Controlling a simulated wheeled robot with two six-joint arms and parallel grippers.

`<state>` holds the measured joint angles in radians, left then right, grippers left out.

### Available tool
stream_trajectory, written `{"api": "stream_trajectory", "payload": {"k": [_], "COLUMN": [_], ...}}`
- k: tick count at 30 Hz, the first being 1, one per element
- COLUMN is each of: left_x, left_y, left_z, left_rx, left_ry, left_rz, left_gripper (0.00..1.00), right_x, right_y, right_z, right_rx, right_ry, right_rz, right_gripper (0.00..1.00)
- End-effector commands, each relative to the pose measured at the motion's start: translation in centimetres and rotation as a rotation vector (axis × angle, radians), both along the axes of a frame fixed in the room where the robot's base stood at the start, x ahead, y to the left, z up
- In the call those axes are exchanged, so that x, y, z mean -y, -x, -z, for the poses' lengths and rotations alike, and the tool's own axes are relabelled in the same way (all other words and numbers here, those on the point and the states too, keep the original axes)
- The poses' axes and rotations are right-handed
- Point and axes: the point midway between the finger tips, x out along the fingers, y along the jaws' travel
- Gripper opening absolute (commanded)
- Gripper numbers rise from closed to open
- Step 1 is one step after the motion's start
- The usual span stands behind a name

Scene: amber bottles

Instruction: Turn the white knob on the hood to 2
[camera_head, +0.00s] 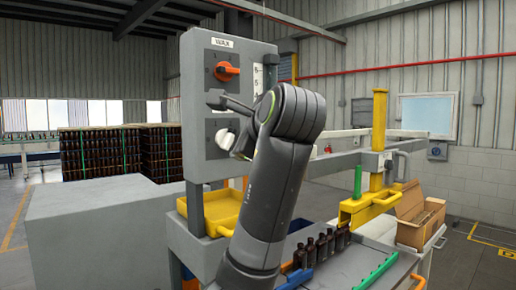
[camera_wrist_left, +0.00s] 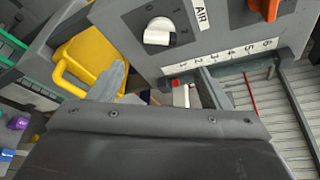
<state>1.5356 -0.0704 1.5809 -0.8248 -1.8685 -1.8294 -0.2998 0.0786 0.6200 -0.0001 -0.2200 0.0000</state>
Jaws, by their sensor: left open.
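The white knob (camera_head: 222,139) is on the lower panel of the grey hood (camera_head: 200,160), partly hidden behind my left arm in the head view. In the left wrist view the white knob (camera_wrist_left: 158,32) shows whole, beside a label reading AIR (camera_wrist_left: 201,14). Small marks stand around it, but I cannot tell which one it points to. My left gripper (camera_head: 222,103) is in front of the panel, just above the knob in the head view, open and empty. Its fingers also show in the left wrist view (camera_wrist_left: 160,88), apart from the knob. My right gripper is not in view.
An orange knob (camera_head: 228,71) sits higher, under a WAX label (camera_head: 222,43). A yellow tray (camera_head: 222,212) juts out below the panel. Several amber bottles (camera_head: 322,246) stand at right, near a yellow post (camera_head: 379,130).

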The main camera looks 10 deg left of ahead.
Motion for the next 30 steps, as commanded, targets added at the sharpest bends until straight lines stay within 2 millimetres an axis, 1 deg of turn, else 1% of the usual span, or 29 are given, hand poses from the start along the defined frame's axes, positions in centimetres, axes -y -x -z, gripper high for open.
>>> {"api": "stream_trajectory", "payload": {"k": [1, 3, 6, 12, 16, 30], "left_x": [0.8, 1.5, 2.4, 3.4, 3.6, 3.5], "left_y": [1.0, 2.2, 3.7, 5.3, 5.6, 5.6], "left_z": [0.3, -0.1, -0.5, -1.1, -1.2, -1.3], "left_rx": [0.005, 0.004, 0.003, 0.000, 0.000, 0.000], "left_ry": [0.001, 0.000, 0.001, 0.000, 0.000, 0.000], "left_rz": [0.005, 0.004, 0.003, 0.001, 0.001, 0.001], "left_gripper": [0.71, 0.71, 0.71, 0.71, 0.71, 0.71], "right_x": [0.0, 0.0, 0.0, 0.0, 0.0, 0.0], "right_y": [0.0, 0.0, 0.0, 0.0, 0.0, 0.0], "right_z": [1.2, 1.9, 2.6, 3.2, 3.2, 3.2], "right_rx": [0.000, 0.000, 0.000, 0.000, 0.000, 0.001], "right_ry": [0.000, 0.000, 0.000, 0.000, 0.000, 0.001], "right_rz": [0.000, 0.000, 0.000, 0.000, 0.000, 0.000], "right_gripper": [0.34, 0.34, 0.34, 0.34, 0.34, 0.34]}}
